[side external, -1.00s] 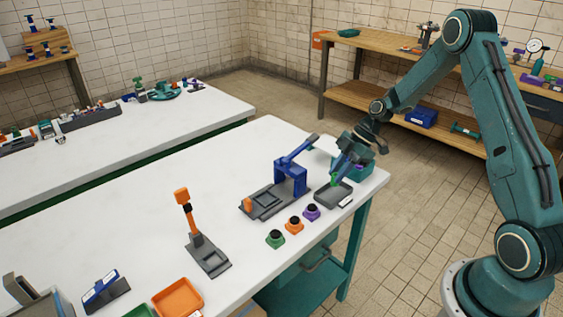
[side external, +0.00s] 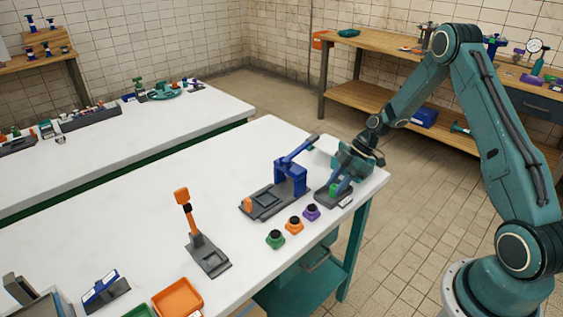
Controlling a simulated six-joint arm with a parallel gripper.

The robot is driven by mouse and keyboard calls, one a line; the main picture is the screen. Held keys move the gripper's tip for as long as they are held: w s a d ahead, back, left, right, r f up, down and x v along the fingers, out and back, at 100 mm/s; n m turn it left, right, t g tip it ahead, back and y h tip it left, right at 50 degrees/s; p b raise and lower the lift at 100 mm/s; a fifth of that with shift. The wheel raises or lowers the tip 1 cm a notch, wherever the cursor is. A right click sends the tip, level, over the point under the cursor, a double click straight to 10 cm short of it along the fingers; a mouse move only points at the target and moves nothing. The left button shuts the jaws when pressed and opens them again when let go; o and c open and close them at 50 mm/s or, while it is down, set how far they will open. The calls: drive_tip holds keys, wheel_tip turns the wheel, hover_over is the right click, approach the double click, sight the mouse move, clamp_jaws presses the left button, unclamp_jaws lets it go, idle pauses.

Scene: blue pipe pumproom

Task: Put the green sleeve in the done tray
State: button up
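The green sleeve (side external: 334,189) is between the fingers of my gripper (side external: 338,188), low over a small dark grey tray (side external: 321,197) at the right end of the white table. My gripper points down and looks shut on the sleeve. The fingers hide part of the sleeve and of the tray. I cannot tell whether the sleeve touches the tray floor. The grey tray has a white label at its front right; its wording is too small to read, so I cannot confirm that it is the done tray.
A blue lever press (side external: 290,178) on a grey base stands left of the grey tray. Green (side external: 275,239), orange (side external: 294,225) and purple (side external: 312,212) pieces with black tops line the front. An orange-handled fixture (side external: 207,255) and an orange tray (side external: 178,298) are farther left.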

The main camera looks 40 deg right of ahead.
drive_tip(key=shift+r, duration=0.15)
drive_tip(key=v, duration=1.2)
drive_tip(key=shift+a+r, duration=0.1)
idle(0.6)
drive_tip(key=s+a+r+m+h, duration=0.2)
drive_tip(key=s+a+r+m, duration=0.15)
drive_tip(key=a+r, duration=0.4)
drive_tip(key=s+a+r+m+h, duration=0.2)
drive_tip(key=s+a+r+m, duration=0.15)
drive_tip(key=a+r, duration=0.35)
drive_tip(key=s+a+r+m+t+h, duration=0.1)
drive_tip(key=s+a+r+m, duration=0.1)
drive_tip(key=s, duration=0.6)
drive_tip(key=s+a+r+m+t+h, duration=0.1)
drive_tip(key=s+m, duration=0.3)
drive_tip(key=s, duration=0.5)
drive_tip(key=shift+s+a+r+m+t, duration=0.15)
drive_tip(key=shift+a+r+m+t, duration=0.15)
drive_tip(key=shift+a+r+t, duration=0.3)
